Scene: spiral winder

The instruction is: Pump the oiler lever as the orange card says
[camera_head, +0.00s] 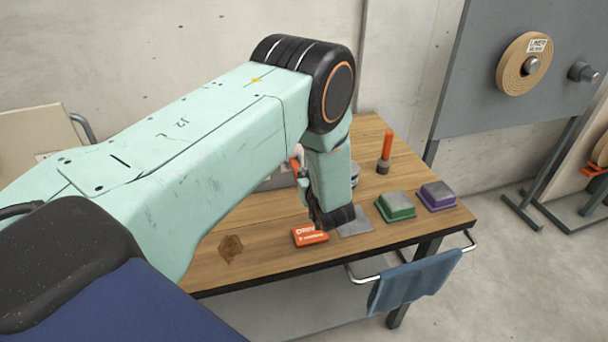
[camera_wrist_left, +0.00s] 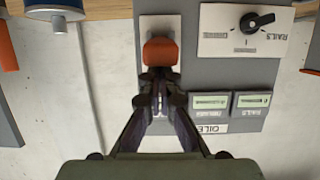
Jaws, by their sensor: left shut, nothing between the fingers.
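The oiler lever's orange knob (camera_wrist_left: 160,51) stands out from a grey panel (camera_wrist_left: 208,75) in the wrist view, which is upside down. My left gripper (camera_wrist_left: 160,75) is shut with nothing between its fingers. Its fingertips are right by the knob, in line with it; I cannot tell if they touch. In the head view the gripper (camera_head: 304,182) is partly hidden by my left arm, with a bit of orange (camera_head: 298,153) just above it. The orange card (camera_head: 310,235) lies on the bench near its front edge; its small print is too small to read. My right gripper is not in view.
The panel has a black rotary knob (camera_wrist_left: 257,20) marked RAILS and two small displays (camera_wrist_left: 209,102). On the bench (camera_head: 280,262) are a green box (camera_head: 395,207), a purple box (camera_head: 436,195) and an orange-handled tool (camera_head: 386,150). A blue cloth (camera_head: 415,280) hangs at the front.

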